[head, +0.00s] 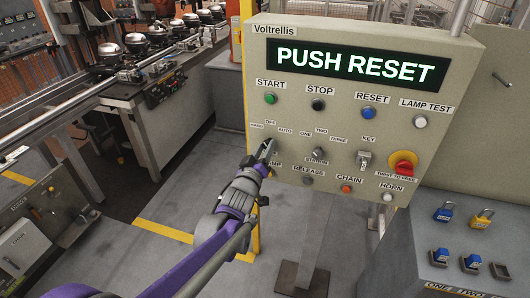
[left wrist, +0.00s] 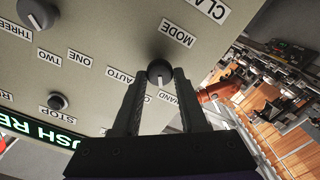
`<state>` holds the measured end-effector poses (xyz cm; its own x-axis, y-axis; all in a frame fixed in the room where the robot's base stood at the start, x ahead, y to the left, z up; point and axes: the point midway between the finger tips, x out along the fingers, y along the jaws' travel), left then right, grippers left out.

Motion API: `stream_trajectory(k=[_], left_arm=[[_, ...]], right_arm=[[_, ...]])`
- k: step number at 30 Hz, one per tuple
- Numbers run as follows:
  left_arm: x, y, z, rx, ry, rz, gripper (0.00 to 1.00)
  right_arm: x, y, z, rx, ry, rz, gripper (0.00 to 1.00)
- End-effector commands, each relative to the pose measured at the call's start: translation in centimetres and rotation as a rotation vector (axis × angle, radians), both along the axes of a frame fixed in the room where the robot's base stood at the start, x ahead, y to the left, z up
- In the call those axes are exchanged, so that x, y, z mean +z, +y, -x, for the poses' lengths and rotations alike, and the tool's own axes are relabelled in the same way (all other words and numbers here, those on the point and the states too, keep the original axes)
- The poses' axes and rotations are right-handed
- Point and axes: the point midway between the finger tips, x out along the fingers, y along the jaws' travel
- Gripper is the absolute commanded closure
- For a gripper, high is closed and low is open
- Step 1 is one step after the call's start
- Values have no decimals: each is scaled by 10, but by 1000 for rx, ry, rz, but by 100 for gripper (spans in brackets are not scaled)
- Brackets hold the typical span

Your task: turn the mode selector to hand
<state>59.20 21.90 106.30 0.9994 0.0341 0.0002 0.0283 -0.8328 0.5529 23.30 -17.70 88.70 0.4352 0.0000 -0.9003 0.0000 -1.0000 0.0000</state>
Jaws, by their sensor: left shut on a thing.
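The mode selector (left wrist: 159,71) is a small dark round knob with a white pointer mark, on the beige control panel (left wrist: 90,60). My left gripper (left wrist: 160,78) is shut on it, one finger on each side. In the left wrist view the white mark points down toward the labels OFF and HAND; I cannot tell exactly which one it meets. The HAND label (left wrist: 169,97) is partly covered by a finger. In the head view my left gripper (head: 266,148) reaches the panel's left side and hides most of the knob. My right gripper is not in view.
The display (head: 357,66) reads PUSH RESET. A station knob (head: 317,153), a key switch (head: 364,159) and a red emergency button (head: 403,163) share the panel. Padlocks (head: 444,212) stand on a grey box at right. A conveyor (head: 150,80) runs at left.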

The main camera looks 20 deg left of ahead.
Motion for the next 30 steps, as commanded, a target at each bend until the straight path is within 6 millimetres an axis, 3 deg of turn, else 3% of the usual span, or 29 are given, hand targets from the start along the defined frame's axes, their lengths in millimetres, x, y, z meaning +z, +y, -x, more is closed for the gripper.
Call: stream_trajectory(k=[12, 27, 28, 30], left_arm=[[-1, 1, 0, 0, -6, 180, 100], [0, 1, 0, 0, -7, 201, 100], [0, 1, 0, 0, -7, 200, 56], [0, 1, 0, 0, -7, 200, 44]], right_arm=[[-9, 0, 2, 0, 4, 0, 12], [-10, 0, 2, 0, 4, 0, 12], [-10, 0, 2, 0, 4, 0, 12], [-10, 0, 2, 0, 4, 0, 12]])
